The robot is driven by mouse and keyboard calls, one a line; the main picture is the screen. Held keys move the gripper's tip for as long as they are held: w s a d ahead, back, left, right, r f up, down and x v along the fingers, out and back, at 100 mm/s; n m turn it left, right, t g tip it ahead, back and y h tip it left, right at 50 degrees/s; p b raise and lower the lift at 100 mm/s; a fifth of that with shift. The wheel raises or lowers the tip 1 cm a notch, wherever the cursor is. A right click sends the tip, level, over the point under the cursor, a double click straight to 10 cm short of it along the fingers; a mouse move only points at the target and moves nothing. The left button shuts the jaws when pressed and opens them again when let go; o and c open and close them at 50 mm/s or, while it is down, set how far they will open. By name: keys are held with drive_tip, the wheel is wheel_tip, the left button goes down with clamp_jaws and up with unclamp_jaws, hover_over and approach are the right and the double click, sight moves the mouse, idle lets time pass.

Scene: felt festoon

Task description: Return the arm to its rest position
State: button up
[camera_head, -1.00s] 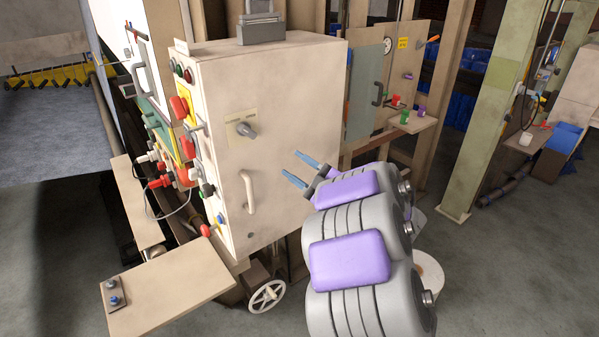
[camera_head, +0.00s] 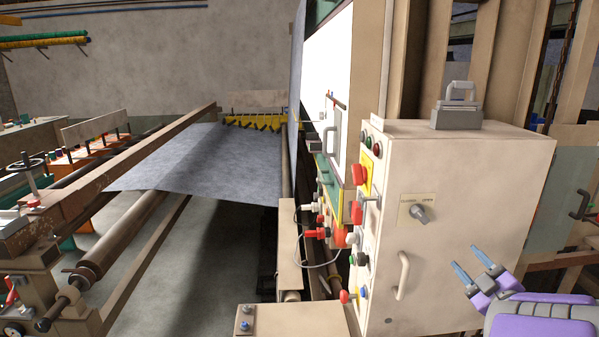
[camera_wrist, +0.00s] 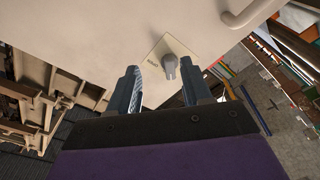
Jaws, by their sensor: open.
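My gripper (camera_head: 473,266) is open and empty at the lower right of the head view, in front of the beige control cabinet (camera_head: 462,170). Its two blue-grey fingers point up and to the left. In the wrist view, the two fingers (camera_wrist: 160,92) stand apart with nothing between them. Beyond them shows the cabinet face with a grey rotary knob (camera_wrist: 170,66) on a small label plate. The knob also shows in the head view (camera_head: 419,214), apart from the fingers. Part of my purple and grey arm is at the lower right corner.
The cabinet carries a door handle (camera_head: 402,276) and a red button (camera_head: 359,174). A beige shelf (camera_head: 292,320) with small buttons juts out below. A grey felt sheet (camera_head: 205,165) and rollers stand at the left. Open floor (camera_head: 190,260) lies beneath the sheet.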

drive_tip(key=s+a+f+m+g, duration=0.3)
drive_tip(key=s+a+g, duration=0.4)
drive_tip(key=s, duration=0.5)
drive_tip(key=s+a+f+m+g+h, duration=0.1)
drive_tip(key=s+a+f+m+g, duration=0.3)
drive_tip(key=s+a, duration=0.6)
drive_tip(key=s+a+f+m+g+h, duration=0.1)
drive_tip(key=s+a+f+m+g, duration=0.2)
drive_tip(key=s+a+g, duration=0.6)
drive_tip(key=s, duration=0.6)
drive_tip(key=shift+s+a+f+m+g, duration=0.2)
drive_tip(key=shift+f+m+g, duration=0.1)
drive_tip(key=shift+f+m, duration=0.1)
